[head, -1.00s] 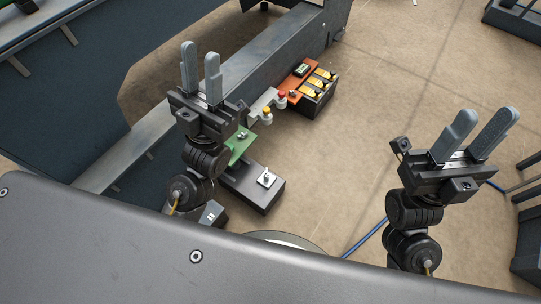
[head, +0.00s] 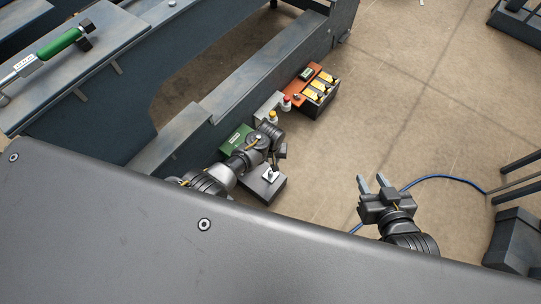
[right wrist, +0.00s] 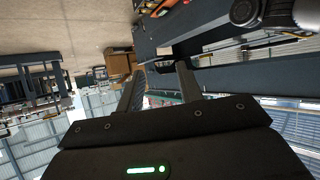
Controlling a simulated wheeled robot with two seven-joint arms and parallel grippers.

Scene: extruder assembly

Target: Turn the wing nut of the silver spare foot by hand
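A small silver piece on a light plate, which looks like the silver spare foot (head: 268,174), sits on top of a dark block (head: 262,190) on the floor side of the bench. Its wing nut is too small to make out. My left gripper (head: 277,157) is just above and beside this piece, pointing down. Its fingers are mostly hidden, and I cannot tell whether they touch the piece. My right gripper (head: 373,180) is to the right, over bare floor, with its fingers apart and empty. The right wrist view also shows its two spread fingers (right wrist: 160,85).
Behind the left gripper are a green box (head: 236,138), a grey bracket with yellow and red buttons (head: 272,108), and an orange-and-black box with yellow parts (head: 317,92). A long grey beam (head: 255,75) runs behind them. A blue cable (head: 440,177) crosses the floor at right.

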